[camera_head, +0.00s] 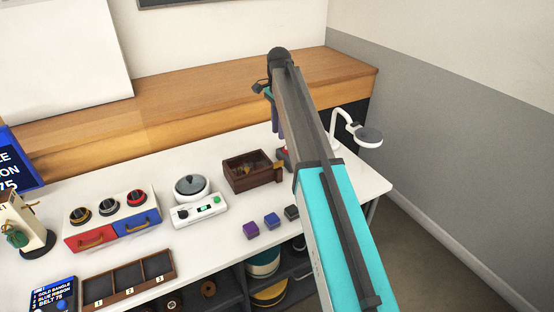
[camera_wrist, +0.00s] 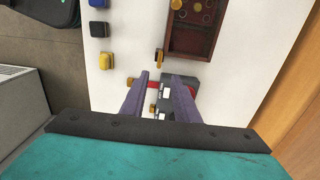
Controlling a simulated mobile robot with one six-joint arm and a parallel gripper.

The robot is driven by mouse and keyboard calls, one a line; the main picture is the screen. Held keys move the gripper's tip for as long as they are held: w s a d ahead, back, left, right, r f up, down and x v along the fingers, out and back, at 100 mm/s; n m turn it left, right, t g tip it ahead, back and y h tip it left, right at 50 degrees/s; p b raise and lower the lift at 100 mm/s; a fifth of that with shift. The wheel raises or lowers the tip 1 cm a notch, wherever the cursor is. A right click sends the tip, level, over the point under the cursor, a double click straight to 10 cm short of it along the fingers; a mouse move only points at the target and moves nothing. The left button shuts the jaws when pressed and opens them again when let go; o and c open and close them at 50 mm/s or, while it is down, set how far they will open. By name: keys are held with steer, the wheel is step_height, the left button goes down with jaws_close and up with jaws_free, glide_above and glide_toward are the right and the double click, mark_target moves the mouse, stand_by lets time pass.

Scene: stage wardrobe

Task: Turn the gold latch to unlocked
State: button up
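In the wrist view, a small gold piece (camera_wrist: 159,57) stands beside the wooden box, just beyond my fingertips. A second gold piece (camera_wrist: 153,108) shows by a dark fixture (camera_wrist: 166,104) with white labels and a red part (camera_wrist: 155,85). I cannot tell for sure which gold piece is the latch, or its setting. My gripper (camera_wrist: 163,76) is open, its purple-grey fingers apart, above the fixture, which shows between and behind them. In the head view my arm hides most of this; a gold bit (camera_head: 278,166) shows at the right of the wooden box (camera_head: 240,174).
Small cubes (camera_head: 272,221) stand along the table's front edge. Left are a white scale with a pot (camera_head: 192,188), a red and blue drawer unit (camera_head: 113,222) and a numbered tray (camera_head: 120,278). A white lamp (camera_head: 343,125) stands at the right. A wooden ledge (camera_head: 180,115) runs behind.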

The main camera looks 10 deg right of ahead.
mark_target(278, 164)
steer(key=shift+f+p, duration=1.1)
steer(key=shift+f, duration=5.75)
jaws_close()
